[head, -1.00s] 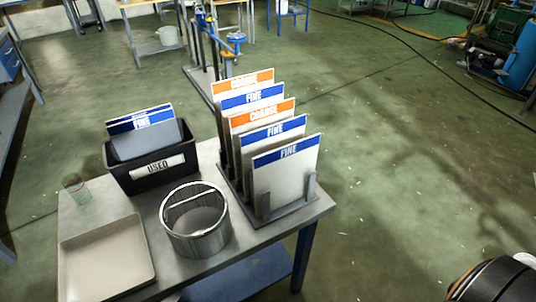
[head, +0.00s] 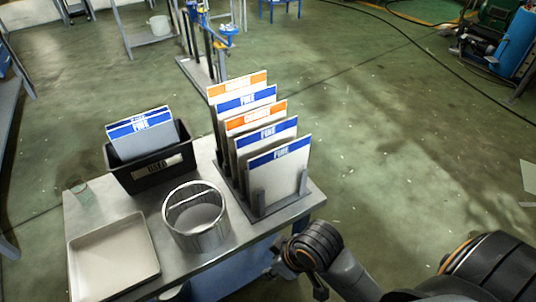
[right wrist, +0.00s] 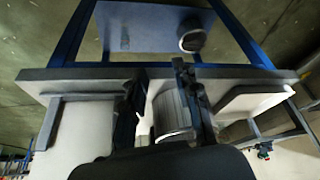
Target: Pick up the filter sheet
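Several filter sheets stand upright in a grey rack on the table's right side. The front sheet (head: 276,178) has a blue "FINE" header; behind it are another blue one (head: 266,138), an orange "COARSE" one (head: 256,116), a blue one (head: 245,100) and an orange one at the back (head: 238,84). My right gripper (head: 297,281) is beside the table's front right edge, below and right of the rack, touching no sheet. In the right wrist view its fingers (right wrist: 160,88) are apart with nothing held between them. My left gripper is out of view.
The black "USED" bin (head: 152,170) holds blue-header sheets at back left. The floor right of the table is clear.

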